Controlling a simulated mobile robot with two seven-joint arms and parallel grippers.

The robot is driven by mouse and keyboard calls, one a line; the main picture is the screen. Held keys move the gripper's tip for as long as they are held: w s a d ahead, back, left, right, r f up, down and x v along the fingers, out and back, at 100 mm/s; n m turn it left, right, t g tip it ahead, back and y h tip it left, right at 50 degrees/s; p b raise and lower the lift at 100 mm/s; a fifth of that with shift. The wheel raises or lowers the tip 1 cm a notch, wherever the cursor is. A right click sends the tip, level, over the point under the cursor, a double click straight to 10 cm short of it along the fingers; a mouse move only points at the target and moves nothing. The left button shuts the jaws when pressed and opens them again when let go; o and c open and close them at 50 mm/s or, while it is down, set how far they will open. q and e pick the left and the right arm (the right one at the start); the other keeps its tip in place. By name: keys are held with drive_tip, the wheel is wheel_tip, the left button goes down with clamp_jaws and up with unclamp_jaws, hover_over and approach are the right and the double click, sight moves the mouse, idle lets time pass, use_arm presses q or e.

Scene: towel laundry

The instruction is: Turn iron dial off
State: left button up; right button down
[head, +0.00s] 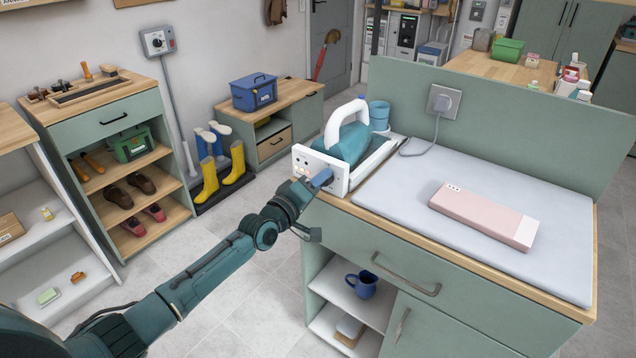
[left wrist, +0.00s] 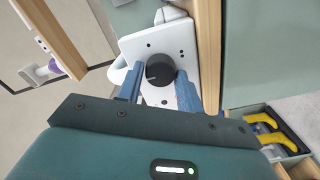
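The iron (head: 354,144), with a teal body and white arched handle, rests on a white base at the left end of the counter. Its white front panel (head: 337,183) faces my left gripper (head: 322,178). The dial is hidden in the head view. In the left wrist view the round black dial (left wrist: 160,70) sits on the white panel (left wrist: 185,43), with a small light mark at its left edge. My left gripper's blue fingertips (left wrist: 160,78) stand on either side of the dial, very near its rim; I cannot tell whether they touch it. My right gripper is out of view.
A pale pink box (head: 482,215) lies on the grey counter mat (head: 400,200). A cord runs to the wall socket (head: 443,101) behind. A blue cup (head: 379,113) stands behind the iron. A dark blue mug (head: 362,284) sits on the shelf below. Free floor lies left of the counter.

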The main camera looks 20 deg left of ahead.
use_arm(q)
drive_tip(key=o, duration=0.4)
drive_tip(key=shift+c, duration=0.2)
drive_tip(key=shift+s, duration=0.1)
drive_tip(key=v, duration=1.3)
drive_tip(key=s+d+f+m+g+y, duration=0.1)
drive_tip(key=s+d+f+m+g, duration=0.1)
drive_tip(key=s+f, duration=0.3)
drive_tip(key=s+d+f+m+g+y+p, duration=0.1)
drive_tip(key=s+d+f+m, duration=0.3)
drive_tip(key=s, duration=0.6)
drive_tip(key=s+d+f+m+g, duration=0.3)
drive_tip(key=s+f+m, duration=0.2)
drive_tip(key=s+f, duration=0.1)
drive_tip(key=shift+s+y+p, duration=0.4)
drive_tip(key=shift+s, duration=0.4)
